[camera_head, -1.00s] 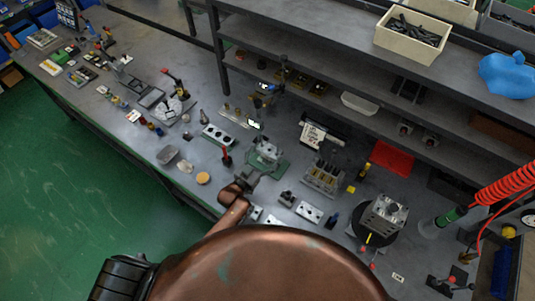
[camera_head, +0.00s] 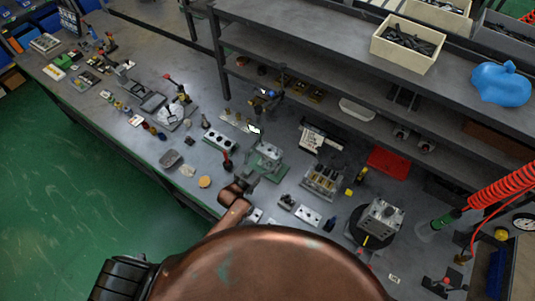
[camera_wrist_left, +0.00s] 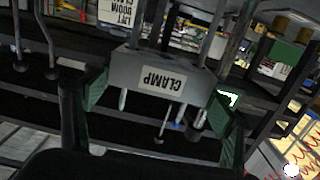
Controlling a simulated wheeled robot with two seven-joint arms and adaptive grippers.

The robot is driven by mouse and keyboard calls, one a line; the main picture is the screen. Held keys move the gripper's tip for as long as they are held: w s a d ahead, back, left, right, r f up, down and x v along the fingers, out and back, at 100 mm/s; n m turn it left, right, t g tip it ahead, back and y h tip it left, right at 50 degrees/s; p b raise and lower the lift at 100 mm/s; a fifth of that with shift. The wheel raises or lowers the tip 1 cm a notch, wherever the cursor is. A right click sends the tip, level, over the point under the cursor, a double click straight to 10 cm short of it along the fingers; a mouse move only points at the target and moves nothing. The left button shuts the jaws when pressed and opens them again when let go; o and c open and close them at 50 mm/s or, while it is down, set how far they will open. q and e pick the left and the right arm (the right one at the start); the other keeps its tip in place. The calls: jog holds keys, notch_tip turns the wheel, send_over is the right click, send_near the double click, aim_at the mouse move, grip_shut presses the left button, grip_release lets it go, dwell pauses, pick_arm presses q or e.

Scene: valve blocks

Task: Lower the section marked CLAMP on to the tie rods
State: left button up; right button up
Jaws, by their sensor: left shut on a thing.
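The section marked CLAMP (camera_wrist_left: 163,78) is a grey block with a white label, upside down in the left wrist view. My left gripper (camera_wrist_left: 160,100) has its green-padded fingers at both ends of the block and is shut on it. Metal rods run from the block to the top of that view, and short pale tips stick out on its other side. I cannot tell how far along the rods it sits. In the head view my left gripper (camera_head: 254,177) is beside a small grey assembly on a green plate (camera_head: 270,170). My right gripper is not in view.
A grey valve block (camera_head: 381,218) stands on a black round base to the right. A rack of cylinders (camera_head: 322,182), a red mat (camera_head: 389,161) and several small parts lie around. A shelf (camera_head: 330,100) stands behind. The bench's front left edge is close to my arm.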

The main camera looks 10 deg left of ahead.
aim_at(267, 152)
pick_arm(q)
jog(key=shift+r+p, duration=3.95)
jog(key=shift+r, duration=0.65)
jog(key=shift+f+b, duration=3)
jog(key=shift+f, duration=1.1)
